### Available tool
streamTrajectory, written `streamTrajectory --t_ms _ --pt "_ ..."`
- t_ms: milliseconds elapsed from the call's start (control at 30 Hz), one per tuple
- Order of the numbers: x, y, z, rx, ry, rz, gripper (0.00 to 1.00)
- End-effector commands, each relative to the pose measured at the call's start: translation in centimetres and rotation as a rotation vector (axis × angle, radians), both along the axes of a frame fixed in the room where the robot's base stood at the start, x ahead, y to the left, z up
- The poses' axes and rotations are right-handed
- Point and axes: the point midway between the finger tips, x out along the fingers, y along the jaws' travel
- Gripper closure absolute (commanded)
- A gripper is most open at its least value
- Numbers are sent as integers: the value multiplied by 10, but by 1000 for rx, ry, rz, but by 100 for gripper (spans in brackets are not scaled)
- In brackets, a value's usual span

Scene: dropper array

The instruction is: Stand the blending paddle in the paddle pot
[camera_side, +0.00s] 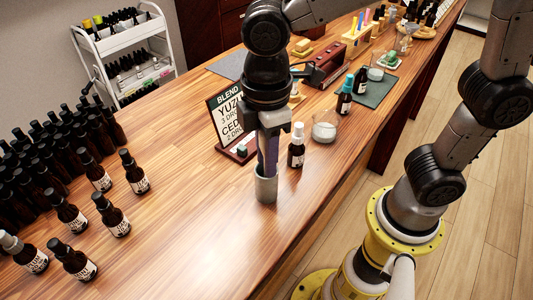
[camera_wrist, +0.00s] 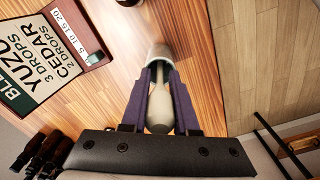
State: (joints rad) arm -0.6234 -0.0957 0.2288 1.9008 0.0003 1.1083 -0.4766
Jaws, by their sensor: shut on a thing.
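The paddle pot (camera_side: 265,190), a small grey cylinder, stands upright on the wooden counter directly below my gripper (camera_side: 267,168). The pot (camera_wrist: 160,51) also shows at the fingertips in the wrist view. My gripper (camera_wrist: 160,78) points down and is shut on the blending paddle (camera_wrist: 159,110), a pale beige piece between the dark purple fingers. The fingertips are at the pot's mouth. The paddle's lower end is hidden by the fingers and pot, so I cannot tell how deep it reaches or whether it touches the bottom.
A blend sign (camera_side: 228,122) on a red-brown stand is close behind the pot. A dark dropper bottle (camera_side: 296,146) and a glass jar (camera_side: 324,127) stand to the right. Several dark bottles (camera_side: 118,222) crowd the left. The counter in front of the pot is clear.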

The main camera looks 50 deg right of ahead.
Motion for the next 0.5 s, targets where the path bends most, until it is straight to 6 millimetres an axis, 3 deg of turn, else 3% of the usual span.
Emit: streamTrajectory --t_ms 200,233,367,500 --pt "0 0 -3 0 0 0 100" --pt "0 0 -3 0 0 0 68" --pt "0 0 -2 1 0 0 45" --pt "0 0 -2 1 0 0 42"
